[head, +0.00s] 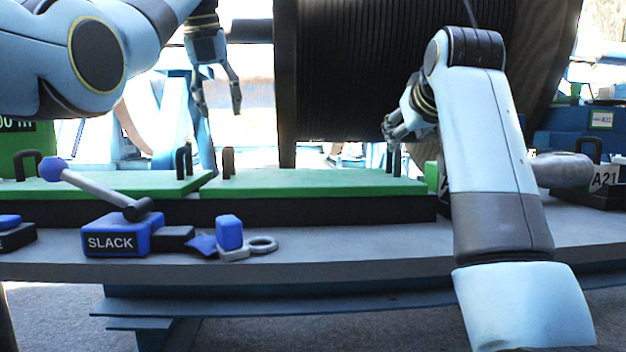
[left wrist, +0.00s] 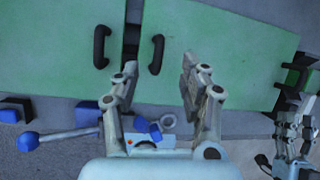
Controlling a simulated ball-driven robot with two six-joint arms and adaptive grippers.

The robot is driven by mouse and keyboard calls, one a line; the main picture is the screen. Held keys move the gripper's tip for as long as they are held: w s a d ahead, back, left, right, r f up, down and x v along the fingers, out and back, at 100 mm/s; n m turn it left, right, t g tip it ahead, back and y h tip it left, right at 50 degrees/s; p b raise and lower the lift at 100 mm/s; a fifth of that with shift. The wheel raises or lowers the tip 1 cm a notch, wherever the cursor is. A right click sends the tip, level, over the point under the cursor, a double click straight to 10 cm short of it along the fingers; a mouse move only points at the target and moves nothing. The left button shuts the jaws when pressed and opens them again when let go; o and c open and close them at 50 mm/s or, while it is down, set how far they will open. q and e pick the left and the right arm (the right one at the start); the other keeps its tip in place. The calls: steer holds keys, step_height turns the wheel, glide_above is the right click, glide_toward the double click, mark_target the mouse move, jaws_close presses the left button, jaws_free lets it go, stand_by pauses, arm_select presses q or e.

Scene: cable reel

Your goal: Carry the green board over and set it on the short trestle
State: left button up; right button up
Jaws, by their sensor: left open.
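Two green boards lie flat, end to end, on the grey workbench; one is the left green board (head: 110,187), the other the right green board (head: 315,183). The right board's left black handle (left wrist: 156,55) shows between my left gripper's fingers in the left wrist view. My left gripper (head: 218,108) hangs above the boards, fingers down, open and empty. My right gripper (head: 392,138) is at the right board's right handle (head: 396,160); I cannot tell whether its fingers are closed around it. No short trestle can be made out.
A large dark reel (head: 345,70) rises behind the boards. A block marked A21 stands at right.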

mark_target(230, 150)
steer(key=shift+s+r, duration=0.15)
steer(key=shift+s, duration=0.1)
arm_select(q)
steer(key=x, duration=1)
steer(key=shift+f, duration=0.3)
arm_select(e)
steer(key=x, duration=1.1)
arm_select(q)
jaws_close()
arm_select(e)
jaws_close()
arm_select(q)
steer(key=shift+r, duration=0.15)
